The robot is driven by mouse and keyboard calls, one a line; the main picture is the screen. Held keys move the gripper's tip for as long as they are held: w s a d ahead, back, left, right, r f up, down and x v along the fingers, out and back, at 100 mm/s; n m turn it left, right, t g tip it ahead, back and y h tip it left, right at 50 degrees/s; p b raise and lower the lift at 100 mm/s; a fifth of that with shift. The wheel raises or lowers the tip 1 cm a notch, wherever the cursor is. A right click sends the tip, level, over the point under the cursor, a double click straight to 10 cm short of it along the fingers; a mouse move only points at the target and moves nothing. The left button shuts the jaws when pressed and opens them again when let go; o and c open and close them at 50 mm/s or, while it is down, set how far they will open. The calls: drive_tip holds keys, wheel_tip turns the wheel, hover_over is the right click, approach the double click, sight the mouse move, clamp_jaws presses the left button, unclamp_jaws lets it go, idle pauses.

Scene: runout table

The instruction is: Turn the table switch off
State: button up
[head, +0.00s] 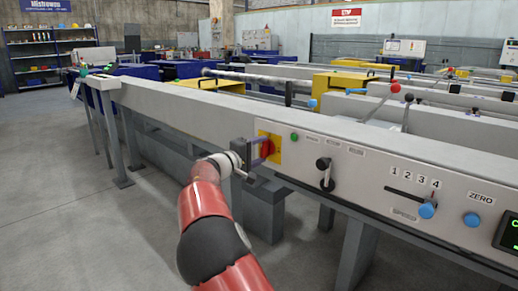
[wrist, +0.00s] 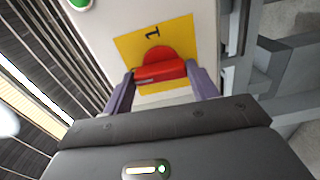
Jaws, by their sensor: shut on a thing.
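The table switch is a red rotary knob (head: 267,147) on a yellow plate (head: 277,151) on the front of the long grey table rail. In the wrist view the red knob (wrist: 160,70) has a raised bar handle lying crosswise. The yellow plate (wrist: 127,47) carries a black "1", seen turned on its side; any other mark is hidden. My gripper (wrist: 160,76) has its two purple fingers at the ends of the bar and is shut on it. In the head view my gripper (head: 262,152) reaches the switch from the left and covers part of the plate.
Right of the switch are a green button (head: 294,137), a black-knobbed lever (head: 325,170), a numbered speed slider with a blue knob (head: 427,210), a blue zero button (head: 472,219) and a dark display (head: 507,233). Table legs stand below. Grey floor at left is open.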

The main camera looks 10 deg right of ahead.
drive_tip(key=shift+n, duration=0.4)
drive_tip(key=o, duration=1)
drive_tip(key=shift+a, duration=0.1)
drive_tip(key=v, duration=0.7)
drive_tip(key=shift+s+a, duration=0.2)
drive_tip(key=shift+a, duration=0.05)
